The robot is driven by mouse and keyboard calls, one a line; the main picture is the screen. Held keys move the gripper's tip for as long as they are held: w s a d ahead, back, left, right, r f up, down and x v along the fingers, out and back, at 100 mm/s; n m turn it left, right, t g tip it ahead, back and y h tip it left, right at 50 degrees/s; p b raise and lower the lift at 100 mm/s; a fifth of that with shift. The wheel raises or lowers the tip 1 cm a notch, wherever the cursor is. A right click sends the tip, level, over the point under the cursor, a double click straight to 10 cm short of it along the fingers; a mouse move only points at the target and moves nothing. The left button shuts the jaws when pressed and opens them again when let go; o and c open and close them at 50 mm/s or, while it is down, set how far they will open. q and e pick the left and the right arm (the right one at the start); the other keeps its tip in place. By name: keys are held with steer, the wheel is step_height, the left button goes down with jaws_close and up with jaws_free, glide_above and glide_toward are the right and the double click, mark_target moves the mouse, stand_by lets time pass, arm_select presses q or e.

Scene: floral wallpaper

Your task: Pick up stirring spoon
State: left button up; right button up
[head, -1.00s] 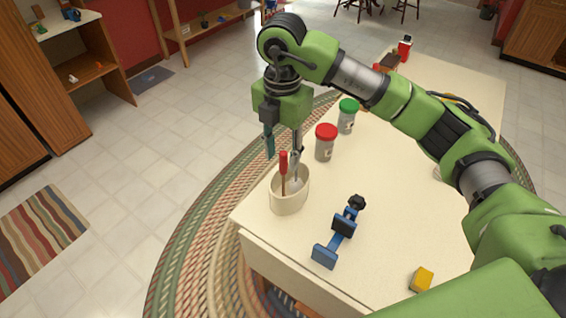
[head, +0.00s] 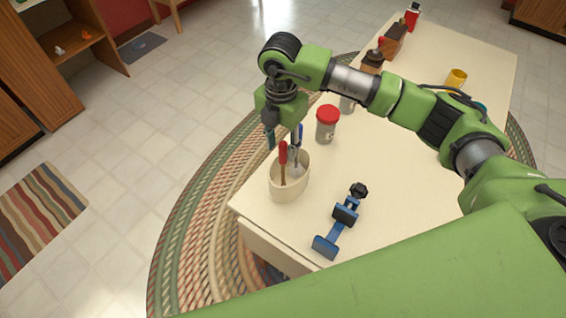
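A cream crock (head: 289,187) stands upright near the table's left corner. It holds a utensil with a red handle (head: 283,156) and a grey, metal-looking one (head: 295,166) beside it. I cannot tell for sure which is the stirring spoon; their lower ends are hidden in the crock. My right gripper (head: 283,142) points down just above the crock, its fingers spread apart on either side of the utensil tops. No grip on a utensil shows. My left gripper is not in view.
A red-lidded jar (head: 327,124) stands close behind the crock on the table (head: 400,173). A blue clamp-like tool (head: 341,221) lies in front. A yellow cup (head: 456,79) stands at the far right. My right arm crosses above the table.

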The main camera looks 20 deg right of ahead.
mark_target(283, 157)
steer(key=shift+s+d+f+p, duration=0.15)
steer(key=shift+s+f+p, duration=0.05)
steer(key=shift+f+p, duration=0.75)
step_height(283, 157, down, 2)
steer(key=shift+f, duration=0.2)
steer(key=shift+f+p, duration=0.25)
steer(key=shift+p, duration=0.05)
steer(key=shift+f, duration=0.1)
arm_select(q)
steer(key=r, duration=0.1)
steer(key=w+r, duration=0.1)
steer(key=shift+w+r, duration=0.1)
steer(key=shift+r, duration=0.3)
arm_select(e)
jaws_close()
